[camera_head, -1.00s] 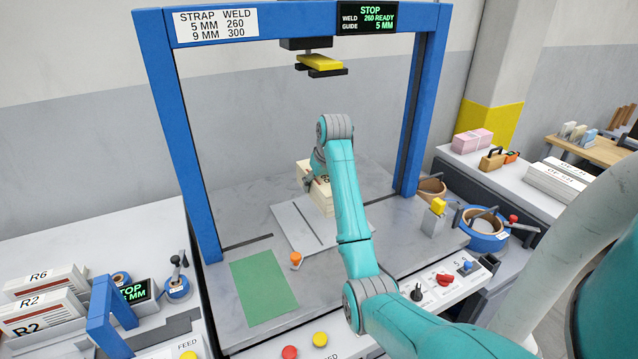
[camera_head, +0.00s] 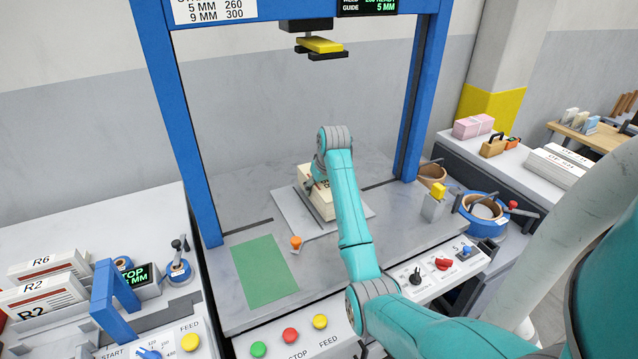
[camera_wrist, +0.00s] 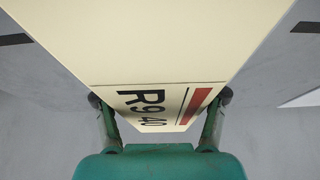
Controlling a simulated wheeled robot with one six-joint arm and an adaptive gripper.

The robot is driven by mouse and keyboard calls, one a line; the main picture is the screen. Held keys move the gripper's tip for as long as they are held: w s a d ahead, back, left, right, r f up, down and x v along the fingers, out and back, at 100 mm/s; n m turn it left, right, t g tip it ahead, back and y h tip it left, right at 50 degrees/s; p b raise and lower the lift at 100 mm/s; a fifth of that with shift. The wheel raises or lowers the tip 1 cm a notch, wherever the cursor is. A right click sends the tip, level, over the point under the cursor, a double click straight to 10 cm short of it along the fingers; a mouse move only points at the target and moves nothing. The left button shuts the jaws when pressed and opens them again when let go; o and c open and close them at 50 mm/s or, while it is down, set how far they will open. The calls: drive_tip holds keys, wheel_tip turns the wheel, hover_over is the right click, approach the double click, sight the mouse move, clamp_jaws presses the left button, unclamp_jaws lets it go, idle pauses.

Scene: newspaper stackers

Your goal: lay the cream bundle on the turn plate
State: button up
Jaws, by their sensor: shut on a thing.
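The cream bundle (camera_head: 322,203) is a block-shaped stack over the grey turn plate (camera_head: 290,212), partly hidden behind my arm. My gripper (camera_wrist: 160,98) is shut on it, one finger on each side. In the wrist view the cream bundle (camera_wrist: 150,40) fills the middle, with a label reading R9 40 and a red bar. The turn plate is a flat, pale square with its left and front parts bare. I cannot tell whether the bundle's underside touches the plate.
A blue frame (camera_head: 180,120) stands around the work surface, with a yellow-and-black head (camera_head: 320,46) hanging above. A yellow-topped block (camera_head: 437,198) and tape rolls (camera_head: 482,212) are at right.

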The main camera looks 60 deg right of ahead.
sight(323, 183)
drive_tip(key=shift+f, duration=0.6)
idle(0.8)
drive_tip(key=o, duration=1.8)
drive_tip(key=shift+c, duration=0.2)
drive_tip(key=shift+o, duration=0.7)
drive_tip(key=shift+f, duration=0.15)
drive_tip(key=v, duration=0.7)
drive_tip(key=shift+r, duration=0.3)
